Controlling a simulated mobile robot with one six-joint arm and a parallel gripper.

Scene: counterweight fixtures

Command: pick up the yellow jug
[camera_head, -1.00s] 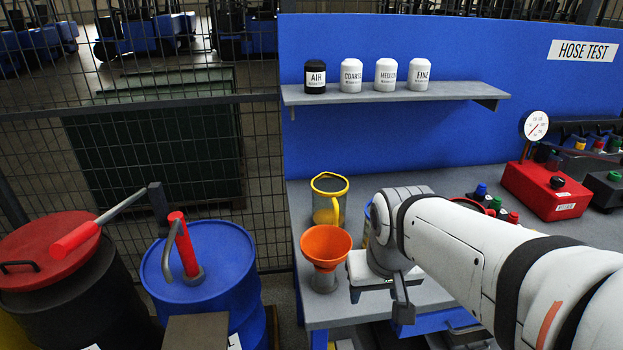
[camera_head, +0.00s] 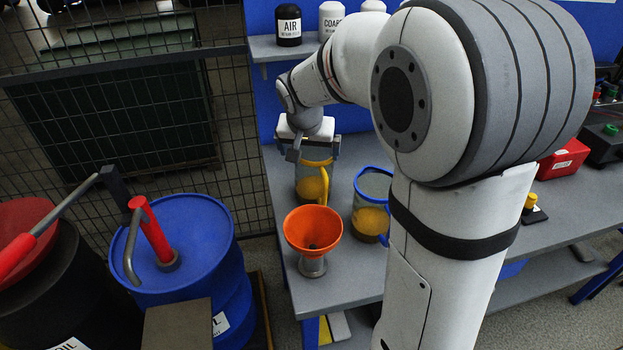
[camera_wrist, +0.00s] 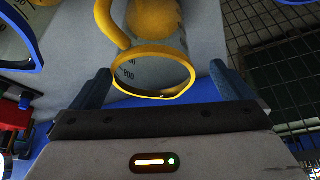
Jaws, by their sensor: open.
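The yellow jug (camera_head: 309,187) is a see-through measuring jug with a yellow rim and handle and yellow contents at the bottom. It stands upright on the grey bench behind the orange funnel. My gripper (camera_head: 315,149) is at the top of the jug, pointing down. In the wrist view, the jug's yellow rim (camera_wrist: 150,94) lies in the gap between the two open fingers of my gripper (camera_wrist: 160,69), with space on both sides. The handle points up and left there. My gripper holds nothing.
A similar blue-rimmed jug (camera_head: 372,184) stands just right of the yellow one; its blue rim (camera_wrist: 28,50) shows in the wrist view. The orange funnel (camera_head: 313,228) stands in front. The shelf (camera_head: 268,50) with labelled bottles is above and behind. A blue drum (camera_head: 205,235) stands left.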

